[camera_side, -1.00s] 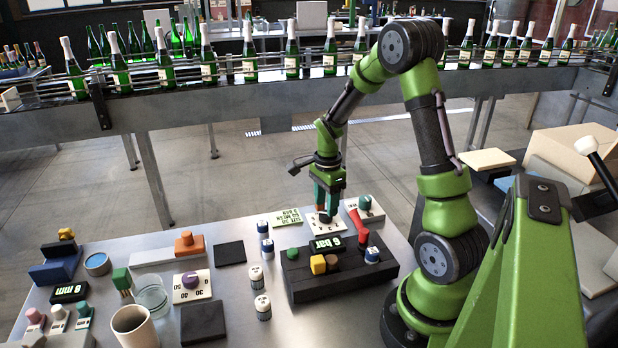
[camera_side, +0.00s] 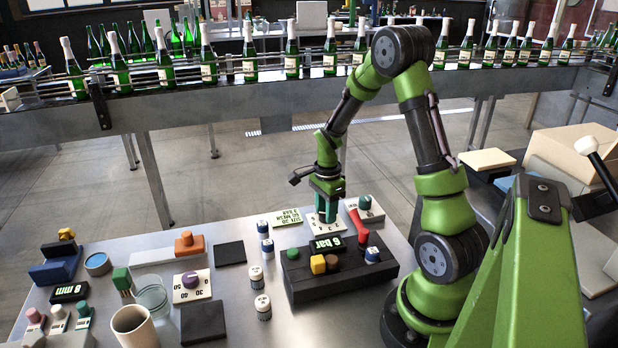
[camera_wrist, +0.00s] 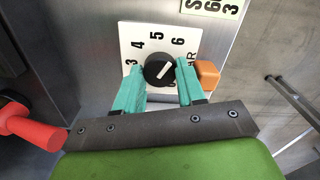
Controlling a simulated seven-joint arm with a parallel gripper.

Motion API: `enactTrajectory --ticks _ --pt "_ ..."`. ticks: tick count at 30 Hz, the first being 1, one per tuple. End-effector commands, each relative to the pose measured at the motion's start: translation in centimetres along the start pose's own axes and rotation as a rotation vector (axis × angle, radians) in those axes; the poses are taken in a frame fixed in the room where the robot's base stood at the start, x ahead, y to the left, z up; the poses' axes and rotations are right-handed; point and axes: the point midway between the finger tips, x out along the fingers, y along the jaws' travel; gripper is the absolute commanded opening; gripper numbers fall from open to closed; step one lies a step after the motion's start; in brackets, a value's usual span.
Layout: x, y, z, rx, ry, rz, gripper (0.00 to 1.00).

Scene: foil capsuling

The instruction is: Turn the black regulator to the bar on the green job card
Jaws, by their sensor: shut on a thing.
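The black regulator (camera_wrist: 160,70) is a round knob with a white pointer line on a white dial plate (camera_wrist: 134,34) numbered from 3 to 6. The pointer aims up and right, close to the 6. My gripper (camera_wrist: 162,84) is shut on the knob, its teal fingers on either side. In the side view my gripper (camera_side: 327,215) reaches straight down and hides the knob. The green job card (camera_side: 287,218) lies left of the dial; its last line appears to read 3 BAR. Part of the card (camera_wrist: 212,8) shows in the wrist view.
A teal-knobbed plate (camera_side: 370,211) is close on the right.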

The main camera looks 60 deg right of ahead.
Motion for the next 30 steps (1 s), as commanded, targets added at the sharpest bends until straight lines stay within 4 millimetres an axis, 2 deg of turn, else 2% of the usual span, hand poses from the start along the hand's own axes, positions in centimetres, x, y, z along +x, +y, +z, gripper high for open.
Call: enactTrajectory --ticks 11,30 --pt "-0.1 0.0 0.0 -0.167 0.0 0.0 0.09" --pt "-0.15 -0.02 -0.04 -0.763 0.0 -0.001 0.09"
